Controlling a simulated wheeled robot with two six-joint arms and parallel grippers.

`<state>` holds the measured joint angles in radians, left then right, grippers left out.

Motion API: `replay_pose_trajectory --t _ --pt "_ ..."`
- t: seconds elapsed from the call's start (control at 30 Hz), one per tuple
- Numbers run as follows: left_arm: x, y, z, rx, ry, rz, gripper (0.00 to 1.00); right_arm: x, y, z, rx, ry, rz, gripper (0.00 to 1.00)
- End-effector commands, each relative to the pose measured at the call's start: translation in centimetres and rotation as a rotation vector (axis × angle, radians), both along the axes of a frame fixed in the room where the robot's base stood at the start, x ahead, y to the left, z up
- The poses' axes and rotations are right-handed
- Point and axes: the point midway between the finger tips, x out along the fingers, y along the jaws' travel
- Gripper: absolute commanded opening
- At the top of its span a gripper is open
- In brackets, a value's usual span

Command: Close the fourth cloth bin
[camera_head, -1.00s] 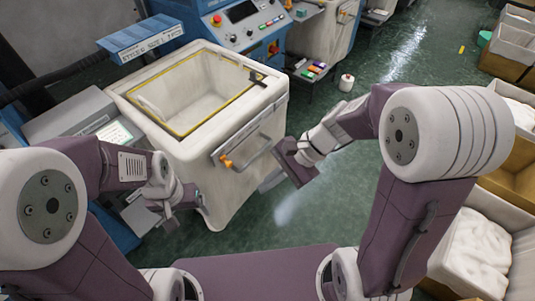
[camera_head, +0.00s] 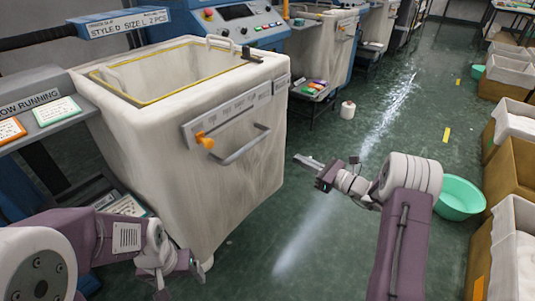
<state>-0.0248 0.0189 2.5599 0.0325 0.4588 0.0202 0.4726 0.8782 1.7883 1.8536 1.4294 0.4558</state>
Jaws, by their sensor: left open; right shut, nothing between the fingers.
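A large cream cloth bin (camera_head: 235,185) stands close in front of me at the left, its yellow-edged top opening showing an empty inside. Its front has a grey bar handle (camera_head: 243,148) and an orange knob (camera_head: 204,140) on a panel. My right gripper (camera_head: 308,161) is shut and empty, to the right of the handle and apart from it. My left gripper (camera_head: 180,278) is open and low by the bin's lower left side; its fingertips are small and hard to make out. Another cream bin (camera_head: 330,50) stands further back. I cannot tell which bin is the fourth.
A small rack with coloured items (camera_head: 313,89) and a white cone (camera_head: 347,110) stand behind the near bin. A green basin (camera_head: 458,198) and cardboard boxes (camera_head: 514,160) with white contents line the right. Green floor (camera_head: 335,220) is clear between.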

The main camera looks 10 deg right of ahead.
Motion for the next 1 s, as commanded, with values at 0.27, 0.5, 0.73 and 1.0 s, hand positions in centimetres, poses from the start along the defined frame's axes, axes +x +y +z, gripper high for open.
replay_pose_trajectory --t 0.27,0.5,0.73,1.0 --pt "0.0 0.0 -1.7 0.0 0.0 0.0 0.85 2.9 3.2 -0.3 -0.003 -0.003 0.007 0.0" --pt "0.0 0.0 -3.4 0.0 0.0 0.0 0.85 6.7 6.9 -0.3 -0.001 -0.003 0.006 0.0" --pt "0.0 0.0 -4.7 0.0 0.0 0.0 0.85 9.2 9.3 -0.1 -0.001 -0.002 0.004 0.0" --pt "0.0 0.0 -4.8 0.0 0.0 0.0 0.85 9.9 10.0 0.1 -0.001 0.001 0.002 0.0"
